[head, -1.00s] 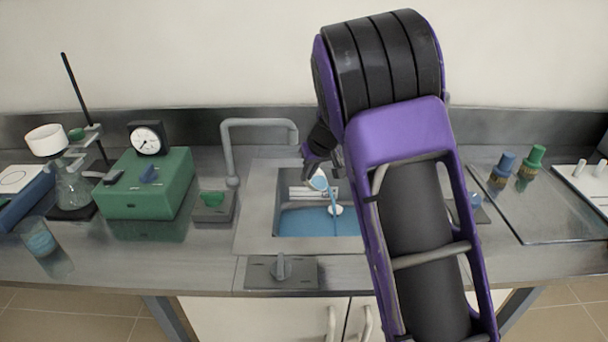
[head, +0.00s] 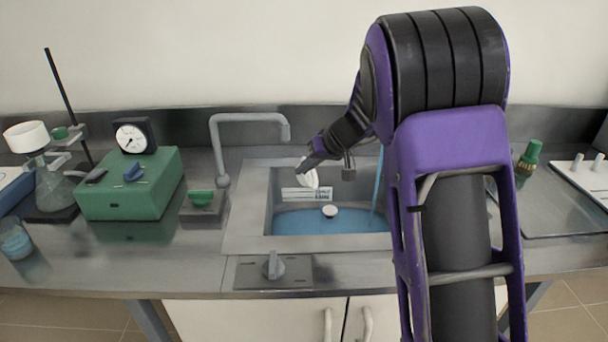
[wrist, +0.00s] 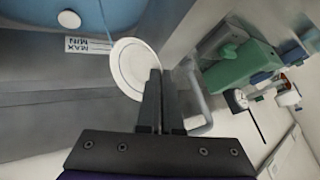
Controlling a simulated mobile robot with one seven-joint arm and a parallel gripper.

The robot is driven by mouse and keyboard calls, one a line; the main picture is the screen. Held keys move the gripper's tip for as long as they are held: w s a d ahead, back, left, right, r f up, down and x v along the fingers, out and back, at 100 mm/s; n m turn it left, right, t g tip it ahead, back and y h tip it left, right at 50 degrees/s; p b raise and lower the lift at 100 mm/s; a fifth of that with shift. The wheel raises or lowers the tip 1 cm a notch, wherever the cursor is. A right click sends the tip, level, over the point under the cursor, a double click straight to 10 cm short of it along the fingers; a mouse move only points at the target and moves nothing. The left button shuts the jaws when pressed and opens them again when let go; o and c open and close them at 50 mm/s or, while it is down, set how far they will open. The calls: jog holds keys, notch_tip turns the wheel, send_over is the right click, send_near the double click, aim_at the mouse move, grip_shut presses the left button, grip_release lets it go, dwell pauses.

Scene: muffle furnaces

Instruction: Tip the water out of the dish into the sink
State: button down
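The white dish (head: 309,179) is in my gripper (head: 309,164), over the back left part of the sink (head: 246,228). It is tipped steeply, nearly on edge. In the wrist view the fingers (wrist: 161,88) are shut together at the rim of the round dish (wrist: 130,66), and its visible face looks white with no blue on it. Blue water (head: 300,224) lies in the sink, with a small white round piece (head: 330,211) in it. A thin blue streak (head: 377,188) shows at the sink's right; I cannot tell its source.
A grey tap (head: 250,118) arches at the sink's left. A grey plate with a knob (head: 273,266) lies in front. A green box (head: 130,186), a gauge (head: 135,136) and a beaker (head: 15,240) stand left. A green-capped bottle (head: 530,157) is right.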

jog(key=shift+d+f+y+b, duration=0.3)
jog(key=shift+y+b, duration=0.5)
jog(key=shift+b, duration=1.5)
jog(key=shift+s+d+r+m+t+y, duration=0.1)
jog(key=shift+d+r+m+t+y, duration=0.1)
jog(key=shift+m+t+y, duration=0.1)
jog(key=shift+s+d+f+m+t+y, duration=0.1)
jog(key=shift+d+f+m+t+y, duration=0.25)
jog(key=shift+y, duration=0.85)
jog(key=shift+s+d+f+m+t+y, duration=0.25)
jog(key=shift+t+y, duration=0.35)
jog(key=shift+y, duration=0.6)
jog(key=shift+w+d+f+m+t+y, duration=0.15)
jog(key=shift+d+m+t+y, duration=0.25)
jog(key=shift+y, duration=0.8)
jog(key=shift+r, duration=0.1)
